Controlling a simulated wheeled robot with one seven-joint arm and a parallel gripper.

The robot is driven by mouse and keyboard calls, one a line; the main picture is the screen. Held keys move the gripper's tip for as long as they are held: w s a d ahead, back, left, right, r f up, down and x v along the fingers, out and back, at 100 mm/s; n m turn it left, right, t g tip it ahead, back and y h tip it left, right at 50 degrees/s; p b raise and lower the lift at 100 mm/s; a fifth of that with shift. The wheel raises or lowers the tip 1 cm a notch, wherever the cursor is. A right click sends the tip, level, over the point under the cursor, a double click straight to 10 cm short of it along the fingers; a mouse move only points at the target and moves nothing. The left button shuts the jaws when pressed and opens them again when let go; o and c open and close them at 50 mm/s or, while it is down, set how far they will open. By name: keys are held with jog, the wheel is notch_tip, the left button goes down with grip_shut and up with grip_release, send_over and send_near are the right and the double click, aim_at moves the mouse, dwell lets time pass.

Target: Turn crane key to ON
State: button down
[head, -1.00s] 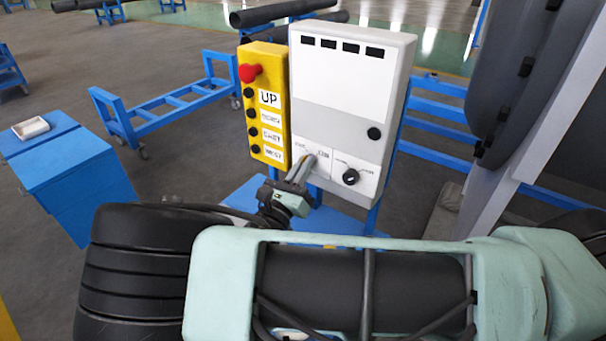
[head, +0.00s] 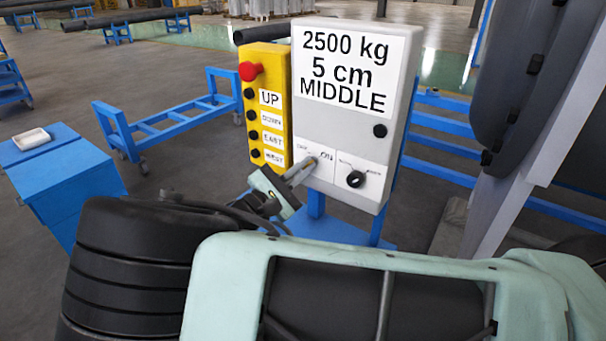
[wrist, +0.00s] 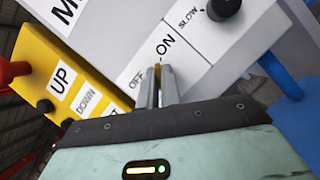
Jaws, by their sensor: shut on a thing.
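The crane control box (head: 397,120) is white, and its display (head: 352,70) is lit and reads "2500 kg 5 cm MIDDLE". Its key switch panel (head: 318,173) has OFF and ON labels at the lower left. My gripper (head: 313,164) reaches that panel, with its fingers shut on the key. In the wrist view a small brass-coloured bit of the key (wrist: 158,67) shows between the fingertips of my gripper (wrist: 160,76), just below the ON label (wrist: 165,44). The rest of the key is hidden. The panel appears tilted in the wrist view.
A yellow button panel (head: 267,60) with a red stop knob (head: 250,71) is at the box's left. A black speed knob (head: 355,179) is close right of the key. A blue cabinet (head: 75,185) stands at left.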

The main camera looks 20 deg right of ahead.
jog(key=shift+m+g, duration=0.4)
jog(key=shift+m, duration=0.4)
jog(key=c, duration=1.6)
grip_release()
jog(key=shift+a+b, duration=0.1)
jog(key=shift+b, duration=0.2)
jog(key=b+v, duration=0.5)
jog(key=v, duration=1.2)
jog(key=shift+a, duration=0.2)
